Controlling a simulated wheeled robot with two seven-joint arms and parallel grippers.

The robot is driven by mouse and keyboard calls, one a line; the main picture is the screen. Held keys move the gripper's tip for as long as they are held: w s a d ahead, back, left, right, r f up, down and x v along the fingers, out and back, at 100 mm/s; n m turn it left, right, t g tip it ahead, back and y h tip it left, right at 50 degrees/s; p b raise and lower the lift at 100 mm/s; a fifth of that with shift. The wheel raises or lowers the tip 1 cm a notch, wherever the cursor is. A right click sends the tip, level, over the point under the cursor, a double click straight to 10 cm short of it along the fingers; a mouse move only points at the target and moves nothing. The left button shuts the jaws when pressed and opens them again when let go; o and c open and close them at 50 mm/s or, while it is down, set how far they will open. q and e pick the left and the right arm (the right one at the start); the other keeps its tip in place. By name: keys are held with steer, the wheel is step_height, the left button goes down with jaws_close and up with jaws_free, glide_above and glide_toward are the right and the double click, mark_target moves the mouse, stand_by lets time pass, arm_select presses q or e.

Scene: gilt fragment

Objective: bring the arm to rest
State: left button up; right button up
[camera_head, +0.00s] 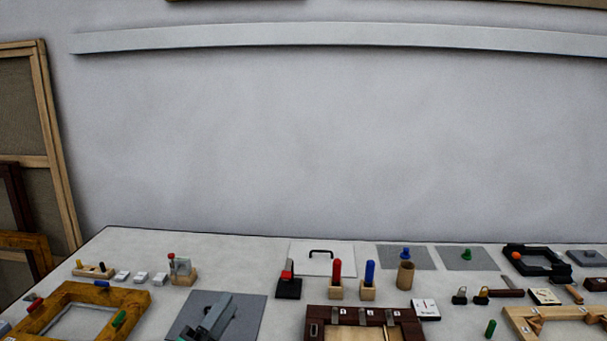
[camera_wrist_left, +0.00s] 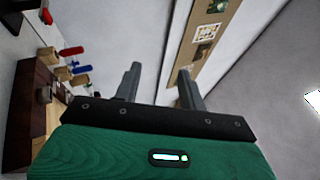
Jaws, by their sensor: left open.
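My left gripper (camera_head: 214,316) shows at the lower edge of the head view as dark grey fingers in front of a grey mat (camera_head: 255,312). In the left wrist view its two fingers (camera_wrist_left: 160,78) stand apart with nothing between them, beyond the green wrist body. The wall fills most of the space past the fingertips. The rest of the left arm is out of the head view. My right gripper is in neither view.
Red (camera_head: 337,269) and blue (camera_head: 369,271) handles stand in blocks. Canvases (camera_head: 45,150) lean at the far left.

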arm_select(q)
steer(key=s+a+f+n+g+y, duration=0.3)
steer(key=a+f+n+y, duration=0.3)
steer(key=n, duration=0.3)
steer(key=s+a+f+n+g+y, duration=0.35)
steer(key=f+n+y, duration=0.25)
steer(key=f+n, duration=0.3)
steer(key=s+d+f+n+g+h, duration=0.1)
steer(key=s+f+n+g, duration=0.2)
steer(key=s+f+g, duration=0.5)
steer(key=s+f+n+g+h, duration=0.1)
steer(key=s+f+n+g, duration=0.15)
steer(key=s, duration=1.05)
step_height(320, 180, down, 32)
steer(key=s+a+f+g, duration=0.2)
steer(key=s+f, duration=1.7)
steer(key=shift+s+a+f+y, duration=0.15)
steer(key=shift+a+y, duration=0.15)
steer(key=shift+a, duration=0.1)
